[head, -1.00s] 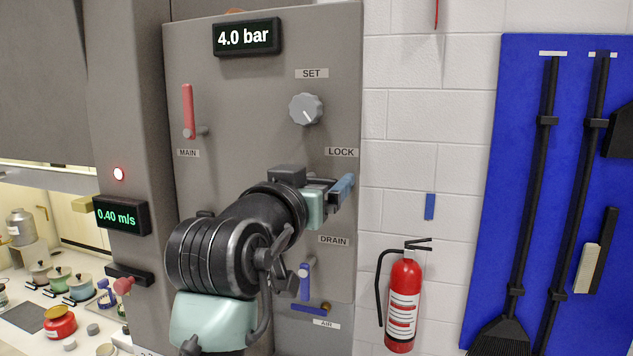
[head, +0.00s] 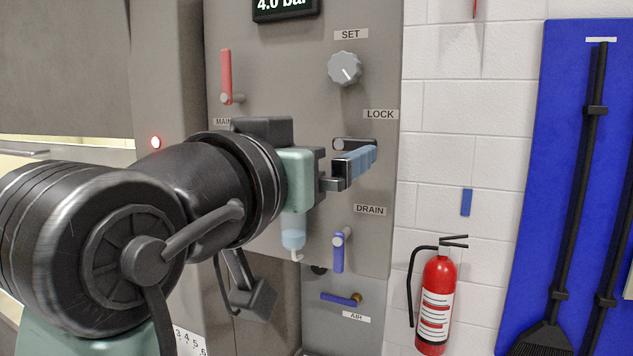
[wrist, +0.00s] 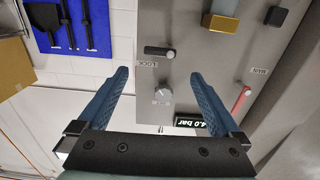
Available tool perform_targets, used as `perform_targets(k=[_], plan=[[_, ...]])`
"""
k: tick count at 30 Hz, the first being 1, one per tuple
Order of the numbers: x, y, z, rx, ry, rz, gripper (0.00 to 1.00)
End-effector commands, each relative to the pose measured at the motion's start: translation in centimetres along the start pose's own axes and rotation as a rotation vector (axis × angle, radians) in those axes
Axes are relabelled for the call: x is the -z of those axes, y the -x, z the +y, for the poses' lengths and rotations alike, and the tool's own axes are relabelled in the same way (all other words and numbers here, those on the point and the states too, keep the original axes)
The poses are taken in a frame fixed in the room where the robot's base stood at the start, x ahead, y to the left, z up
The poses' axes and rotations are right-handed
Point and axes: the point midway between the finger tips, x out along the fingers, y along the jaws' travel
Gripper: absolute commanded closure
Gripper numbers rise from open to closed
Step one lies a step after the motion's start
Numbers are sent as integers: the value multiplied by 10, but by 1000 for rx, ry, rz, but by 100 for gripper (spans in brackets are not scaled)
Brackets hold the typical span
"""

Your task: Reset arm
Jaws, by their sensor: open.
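My gripper (head: 369,157) is open with its blue fingers in front of the grey panel, below the LOCK label. In the wrist view my gripper (wrist: 160,75) has its two fingers wide apart, and nothing is held between them. The dark LOCK lever (wrist: 160,51) lies crosswise beyond the fingertips, apart from them as far as the wrist view shows. In the head view the LOCK lever (head: 345,143) is partly covered by the fingers. My black arm fills the lower left of the head view.
On the panel are the red MAIN lever (head: 226,75), SET knob (head: 345,69), blue DRAIN lever (head: 338,252) and blue AIR lever (head: 338,298). A fire extinguisher (head: 435,305) hangs on the right wall beside a blue tool board (head: 555,130). White wall lies between.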

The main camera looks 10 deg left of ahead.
Motion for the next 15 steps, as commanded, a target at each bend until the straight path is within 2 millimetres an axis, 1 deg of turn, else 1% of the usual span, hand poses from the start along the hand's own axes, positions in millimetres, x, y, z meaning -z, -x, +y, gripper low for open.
perform_targets(k=[1, 4, 15], plan=[[-1, 6, 0, 1, -1, 2, 0], [0, 11, 0, 1, 0, 1, 0], [1, 12, 0, 0, 0, 0, 0]])
